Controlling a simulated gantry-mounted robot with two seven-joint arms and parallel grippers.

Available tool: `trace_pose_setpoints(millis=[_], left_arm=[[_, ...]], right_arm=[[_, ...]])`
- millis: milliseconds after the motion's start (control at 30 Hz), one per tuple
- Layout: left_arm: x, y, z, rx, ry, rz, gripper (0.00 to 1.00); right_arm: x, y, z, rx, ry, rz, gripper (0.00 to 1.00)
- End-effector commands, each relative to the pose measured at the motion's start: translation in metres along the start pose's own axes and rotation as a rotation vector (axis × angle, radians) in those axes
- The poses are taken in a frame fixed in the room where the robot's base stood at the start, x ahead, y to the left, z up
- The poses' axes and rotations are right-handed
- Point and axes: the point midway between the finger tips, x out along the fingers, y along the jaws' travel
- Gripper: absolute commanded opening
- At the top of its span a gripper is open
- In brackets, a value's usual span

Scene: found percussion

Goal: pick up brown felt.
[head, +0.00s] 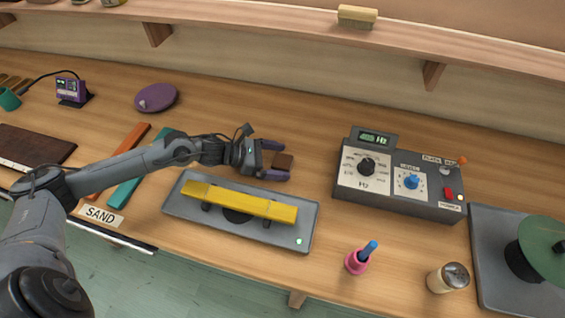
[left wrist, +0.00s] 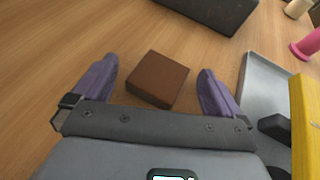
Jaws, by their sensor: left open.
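The brown felt (head: 283,161) is a small dark brown block lying on the wooden bench, behind the grey tray with the yellow bar. In the left wrist view the brown felt (left wrist: 157,79) sits between the two purple fingers, with a gap on each side. My left gripper (head: 277,160) is open, its fingers on either side of the felt; it also shows in the left wrist view (left wrist: 156,85). I cannot tell exactly how high the fingers are above the bench. My right gripper is not in view.
A yellow bar (head: 240,201) rests on a grey tray (head: 189,219) close in front of the gripper. A grey control box (head: 400,178) stands to the right. A pink holder (head: 356,262) and a shaker (head: 447,278) stand near the front edge. Bench behind the felt is clear.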

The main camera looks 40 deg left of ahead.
Motion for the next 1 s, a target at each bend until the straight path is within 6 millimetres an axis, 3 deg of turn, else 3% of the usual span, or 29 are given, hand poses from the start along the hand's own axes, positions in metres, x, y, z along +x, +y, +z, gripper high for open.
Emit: trace_pose_setpoints(millis=[167, 500, 1000], left_arm=[[-0.0001, 0.0, -0.0002, 0.0, 0.0, 0.0, 1.0], [-0.0002, 0.0001, -0.0002, 0.0, 0.0, 0.0, 0.49], [-0.0033, 0.0004, 0.0071, 0.002, 0.0, 0.001, 0.41]], right_arm=[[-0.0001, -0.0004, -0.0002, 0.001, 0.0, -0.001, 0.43], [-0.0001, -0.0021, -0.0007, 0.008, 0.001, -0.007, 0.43], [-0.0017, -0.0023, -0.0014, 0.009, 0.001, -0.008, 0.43]])
